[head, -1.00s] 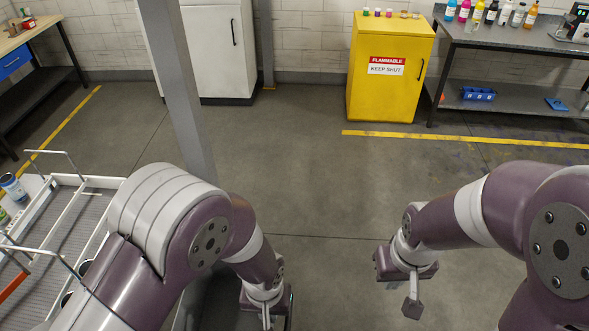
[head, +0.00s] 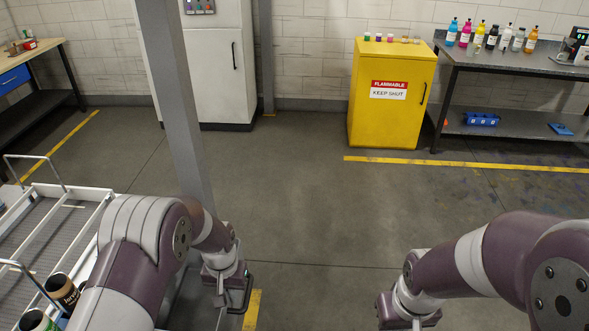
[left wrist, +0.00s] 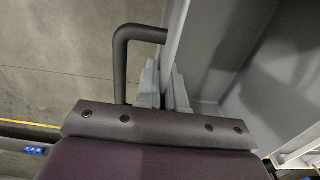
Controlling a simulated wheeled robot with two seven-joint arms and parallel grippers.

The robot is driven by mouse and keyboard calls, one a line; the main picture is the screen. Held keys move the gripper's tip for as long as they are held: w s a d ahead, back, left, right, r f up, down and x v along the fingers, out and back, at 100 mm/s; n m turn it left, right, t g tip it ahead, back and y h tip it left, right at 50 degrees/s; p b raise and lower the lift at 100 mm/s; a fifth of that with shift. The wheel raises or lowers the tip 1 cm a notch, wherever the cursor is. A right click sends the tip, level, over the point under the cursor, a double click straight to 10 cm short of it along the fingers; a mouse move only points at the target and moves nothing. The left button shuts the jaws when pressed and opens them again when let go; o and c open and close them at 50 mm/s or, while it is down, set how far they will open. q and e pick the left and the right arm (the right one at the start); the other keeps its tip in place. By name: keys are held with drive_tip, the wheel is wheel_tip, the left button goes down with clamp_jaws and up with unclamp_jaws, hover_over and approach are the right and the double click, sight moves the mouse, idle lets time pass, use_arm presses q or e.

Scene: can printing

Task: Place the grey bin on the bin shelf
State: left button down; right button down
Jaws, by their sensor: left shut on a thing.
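My left gripper (head: 230,300) shows low in the head view, beside a dark handle. In the left wrist view its fingers (left wrist: 165,88) are shut on the rim wall of the grey bin (left wrist: 225,60). One finger is on each side of the wall, the dark handle (left wrist: 120,60) is on the left and the bin's hollow on the right. In the head view a strip of the bin (head: 192,300) shows behind my left arm; the rest is hidden. My right gripper is cut off at the bottom edge, its fingertips hidden. I cannot make out the bin shelf.
A white rack (head: 85,208) with cans (head: 62,290) stands at the left. A grey post (head: 172,100) rises near my left arm. A yellow cabinet (head: 390,125) and a table with bottles (head: 515,65) stand at the back. The floor between is clear.

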use_arm(q)
drive_tip(key=shift+n, duration=0.5)
drive_tip(key=a+f, duration=0.1)
drive_tip(key=a+f+b, duration=0.1)
drive_tip(key=a+f, duration=0.1)
drive_tip(key=shift+s+a+f, duration=0.1)
drive_tip(key=shift+s+f, duration=0.05)
drive_tip(key=shift+f, duration=0.1)
